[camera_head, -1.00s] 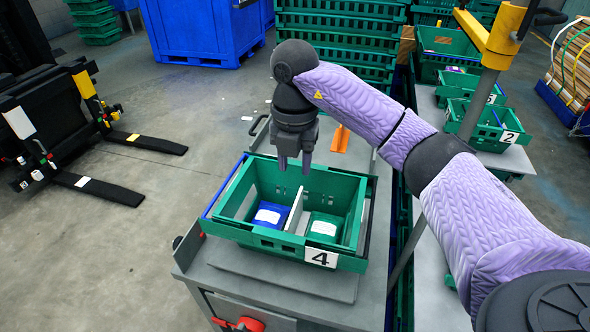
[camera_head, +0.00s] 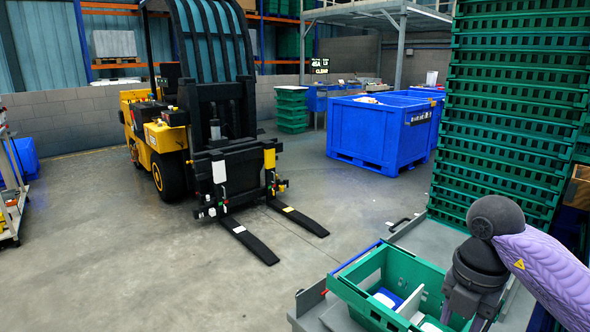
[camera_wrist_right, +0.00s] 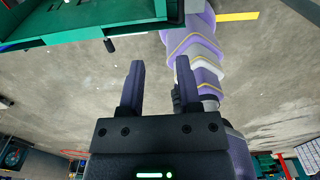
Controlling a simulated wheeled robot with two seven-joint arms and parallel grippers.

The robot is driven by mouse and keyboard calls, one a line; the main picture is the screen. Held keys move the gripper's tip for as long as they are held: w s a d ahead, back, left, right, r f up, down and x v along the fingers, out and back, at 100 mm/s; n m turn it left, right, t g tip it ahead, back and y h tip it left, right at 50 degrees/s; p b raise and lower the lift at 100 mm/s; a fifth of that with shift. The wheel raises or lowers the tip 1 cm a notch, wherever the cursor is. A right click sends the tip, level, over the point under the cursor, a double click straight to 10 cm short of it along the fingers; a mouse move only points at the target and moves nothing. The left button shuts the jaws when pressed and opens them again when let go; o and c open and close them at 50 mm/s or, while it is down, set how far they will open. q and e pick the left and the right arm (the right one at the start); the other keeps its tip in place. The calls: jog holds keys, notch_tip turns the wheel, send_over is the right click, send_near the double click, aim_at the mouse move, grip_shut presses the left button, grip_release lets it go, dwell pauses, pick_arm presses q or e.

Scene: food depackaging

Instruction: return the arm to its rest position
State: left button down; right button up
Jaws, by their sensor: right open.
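My right gripper (camera_head: 474,318) hangs at the bottom right of the head view, above the right side of a green crate (camera_head: 350,292). In the right wrist view my right gripper (camera_wrist_right: 158,66) is open, with nothing between its two dark fingers. The crate holds a blue packet (camera_head: 388,297) with a white label, a pale divider (camera_head: 410,302), and another item with a white label, mostly cut off. A green crate edge (camera_wrist_right: 70,22) also shows at the top left of the wrist view, apart from the fingers. My left gripper is not clearly seen.
The crate stands on a grey cart (camera_head: 310,312). Tall stacked green crates (camera_head: 505,130) rise behind the right arm. A yellow forklift (camera_head: 165,140), its forks (camera_head: 250,240) low, and a blue bin (camera_head: 375,133) stand beyond. The floor at left is open.

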jog(key=a+f+n+t+y, duration=0.15)
jog(key=a+n+y, duration=0.45)
jog(key=a, duration=1)
jog(key=s+a+r+m+t+y, duration=0.1)
jog(key=a+r+m+t+y, duration=0.4)
jog(key=a+y, duration=0.5)
jog(key=w+d+m+t+h, duration=0.2)
jog(key=d+m+t+h, duration=0.7)
jog(key=m+t, duration=0.6)
jog(key=s+d+f+m+g+h, duration=0.5)
jog(key=d+f+m+g+h, duration=0.3)
jog(key=f, duration=0.3)
jog(key=s+f+m+g+y, duration=0.1)
jog(key=s+f+g, duration=0.4)
jog(key=s, duration=0.4)
jog(key=s+f+m+g, duration=0.1)
jog(key=s+f+g, duration=0.45)
jog(key=s, duration=0.35)
notch_tip(320, 180, down, 16)
jog(key=s+g, duration=0.1)
jog(key=s, duration=0.1)
pick_arm(q)
jog(key=shift+w, duration=0.7)
pick_arm(e)
jog(key=s+d+f+g, duration=0.1)
jog(key=s+d+f, duration=0.1)
jog(key=s+f, duration=1)
jog(key=shift+s+d+g, duration=0.3)
jog(key=shift+s+d, duration=0.1)
jog(key=shift+s, duration=0.7)
